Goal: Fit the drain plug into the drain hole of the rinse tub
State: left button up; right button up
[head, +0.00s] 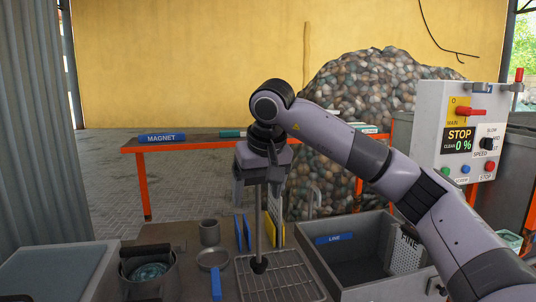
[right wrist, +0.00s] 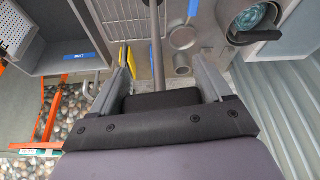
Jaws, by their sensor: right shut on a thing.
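My right gripper (head: 258,190) points down over the work surface, shut on a long thin grey rod with a dark bulb at its lower end, which looks like the drain plug (head: 259,264). The rod hangs upright, its bulb over the wire rack (head: 290,274); I cannot tell if they touch. In the right wrist view the rod (right wrist: 157,50) runs between the fingers of my right gripper (right wrist: 161,68). A bluish-grey tub (head: 60,270) at front left may be the rinse tub. I cannot make out a drain hole. My left gripper is out of view.
A deep grey bin (head: 360,245) with a perforated panel stands right. The control box (head: 460,135) is behind my right arm.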

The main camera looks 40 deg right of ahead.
jog(key=s+a+f+n, duration=0.2)
jog(key=s+a+f, duration=0.2)
jog(key=a+f, duration=0.4)
jog(key=s+a+f+n+y, duration=0.1)
jog(key=s+a+f+n, duration=0.1)
jog(key=a+f, duration=0.6)
notch_tip(320, 180, down, 6)
jog(key=shift+s+a+r+y, duration=0.1)
jog(key=shift+s+a+y, duration=0.2)
jog(key=shift+s, duration=0.6)
